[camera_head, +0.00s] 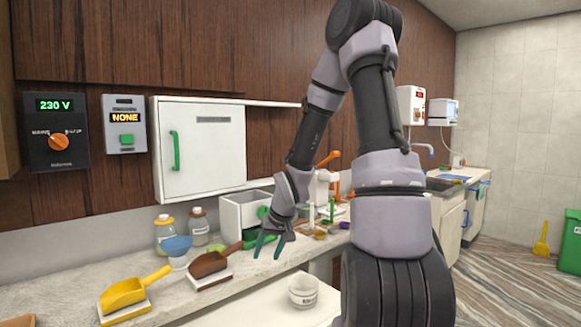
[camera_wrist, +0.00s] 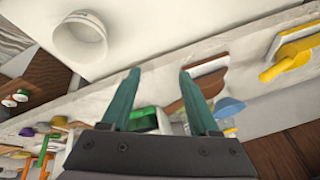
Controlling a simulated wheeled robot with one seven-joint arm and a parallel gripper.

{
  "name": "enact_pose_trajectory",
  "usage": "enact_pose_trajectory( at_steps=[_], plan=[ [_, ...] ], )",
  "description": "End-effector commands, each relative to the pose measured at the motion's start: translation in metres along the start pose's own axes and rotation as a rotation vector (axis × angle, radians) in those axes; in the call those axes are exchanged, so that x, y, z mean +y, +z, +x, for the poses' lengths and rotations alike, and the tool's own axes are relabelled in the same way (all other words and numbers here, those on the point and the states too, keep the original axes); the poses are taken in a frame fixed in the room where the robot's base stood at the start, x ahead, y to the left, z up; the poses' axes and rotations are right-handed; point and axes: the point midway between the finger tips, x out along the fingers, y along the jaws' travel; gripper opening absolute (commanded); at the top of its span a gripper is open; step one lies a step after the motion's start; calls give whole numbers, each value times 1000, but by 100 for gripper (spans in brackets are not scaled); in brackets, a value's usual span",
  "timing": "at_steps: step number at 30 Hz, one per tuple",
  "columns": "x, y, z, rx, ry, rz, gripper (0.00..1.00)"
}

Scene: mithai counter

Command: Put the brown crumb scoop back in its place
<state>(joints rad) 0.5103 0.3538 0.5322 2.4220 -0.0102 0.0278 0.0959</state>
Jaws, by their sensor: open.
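The brown crumb scoop (camera_head: 207,265) lies on a small white block (camera_head: 216,280) on the counter, its handle pointing up and right towards my gripper. My gripper (camera_head: 268,248) is open and empty, just right of that handle, fingers pointing down; I cannot tell whether a fingertip touches it. In the wrist view the teal fingers of my gripper (camera_wrist: 158,72) stand apart. There the brown scoop (camera_wrist: 207,86) shows behind the right finger, partly hidden by it.
A yellow scoop (camera_head: 126,291) rests on another white block at the front left. A blue bowl (camera_head: 176,244) and jars (camera_head: 199,227) stand behind the brown scoop. A white tub (camera_head: 303,289) stands on a lower white surface. An open white box (camera_head: 240,212) is behind my gripper.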

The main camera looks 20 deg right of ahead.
Motion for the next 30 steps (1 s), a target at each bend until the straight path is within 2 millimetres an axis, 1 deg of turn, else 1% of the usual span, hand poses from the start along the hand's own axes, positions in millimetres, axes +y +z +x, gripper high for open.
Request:
enact_pose_trajectory(
  at_steps=[1, 5, 6, 8, 9, 11, 12, 14, 15, 18, 21, 24, 27, 30],
  plan=[
    [-1, -5, -23, 18, 37, -11, 61],
    [-4, -8, -78, 45, 104, 1, 61],
    [-6, -8, -96, 57, 119, 8, 61],
    [-10, -6, -122, 75, 134, 23, 61],
    [-13, -4, -140, 88, 140, 34, 61],
    [-18, 1, -166, 110, 142, 52, 61],
    [-21, 6, -184, 123, 138, 66, 61],
    [-27, 14, -209, 143, 126, 88, 61],
    [-31, 21, -226, 157, 114, 103, 61],
    [-40, 39, -264, 184, 69, 138, 61],
    [-47, 58, -293, 202, 15, 167, 61],
    [-51, 74, -313, 210, -31, 188, 61],
    [-53, 83, -323, 212, -61, 199, 61],
    [-54, 87, -327, 211, -72, 203, 61]
  ],
)
